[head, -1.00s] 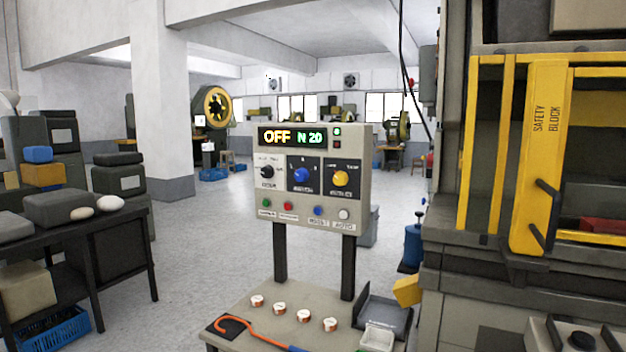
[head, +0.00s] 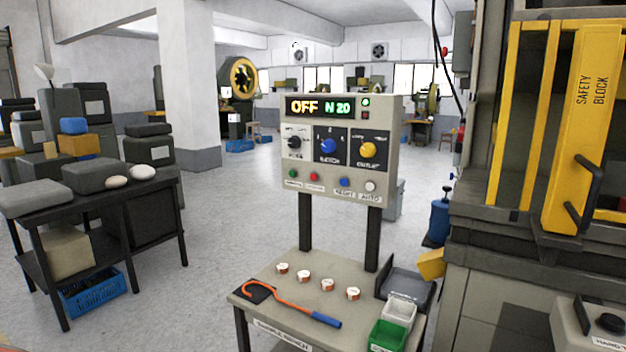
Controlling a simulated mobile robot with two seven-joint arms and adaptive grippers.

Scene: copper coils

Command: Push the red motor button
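The grey control panel (head: 345,140) stands upright on two dark posts behind the small bench. Its display (head: 320,107) reads "OFF" and "N 20". The red button (head: 314,176) sits in the bottom row, between a green button (head: 292,173) on its left and a blue button (head: 345,182) on its right. A white button (head: 370,186) is at the right end. The small labels under the red and green buttons are too blurred to read. Neither of my grippers shows in the head view.
The bench (head: 310,313) holds several copper coils (head: 304,276), an orange hook with blue handle (head: 290,304), a dark tray (head: 408,285), a white bin (head: 398,314) and a green bin (head: 387,336). A press with a yellow safety block (head: 580,130) stands right, a dark table (head: 160,184) left. Floor between is open.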

